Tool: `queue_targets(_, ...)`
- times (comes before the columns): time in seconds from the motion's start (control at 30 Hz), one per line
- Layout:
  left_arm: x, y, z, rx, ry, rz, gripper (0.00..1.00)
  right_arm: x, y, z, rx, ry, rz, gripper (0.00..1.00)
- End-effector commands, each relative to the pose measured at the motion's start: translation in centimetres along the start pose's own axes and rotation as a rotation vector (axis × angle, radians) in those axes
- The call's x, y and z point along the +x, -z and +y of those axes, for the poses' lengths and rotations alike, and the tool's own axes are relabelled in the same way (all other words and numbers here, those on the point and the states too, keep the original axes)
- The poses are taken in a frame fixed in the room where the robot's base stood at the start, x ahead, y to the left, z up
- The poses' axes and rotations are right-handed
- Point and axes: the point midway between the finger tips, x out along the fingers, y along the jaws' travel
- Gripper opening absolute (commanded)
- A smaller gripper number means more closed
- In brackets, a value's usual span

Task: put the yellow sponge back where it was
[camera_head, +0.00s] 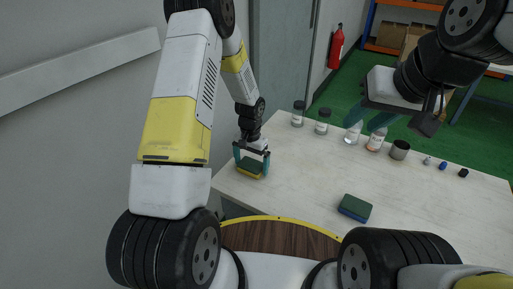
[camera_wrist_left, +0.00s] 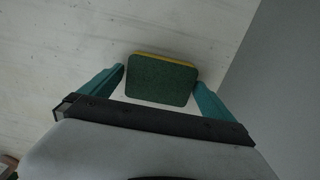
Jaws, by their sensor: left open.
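The yellow sponge (camera_head: 250,168), with a green top, lies on the left end of the white table. In the left wrist view the sponge (camera_wrist_left: 161,80) shows its green face and a thin yellow edge. My left gripper (camera_head: 252,165) is over it, its open fingers (camera_wrist_left: 159,80) on either side of the sponge.
A green and blue sponge (camera_head: 355,208) lies near the table's front edge. Along the back stand jars (camera_head: 322,122), bottles (camera_head: 375,140), a dark cup (camera_head: 399,150) and several small items (camera_head: 443,166). The middle of the table (camera_head: 310,165) is clear.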

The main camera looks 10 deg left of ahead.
Motion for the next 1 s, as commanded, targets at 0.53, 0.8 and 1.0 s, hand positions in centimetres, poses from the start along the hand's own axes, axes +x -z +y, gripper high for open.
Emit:
queue_targets(0.53,-9.2,0.1,0.0,-0.001,0.001,0.005,1.00,0.0,0.0,0.0,0.000,0.000,0.000,0.36)
queue_targets(0.8,-12.3,0.0,0.0,-0.001,0.001,0.004,1.00,0.0,0.0,0.0,0.000,0.000,0.000,0.36)
queue_targets(1.0,-17.7,-1.5,-0.1,-0.042,0.007,0.070,1.00,0.0,0.0,0.0,0.000,0.000,0.000,0.36)
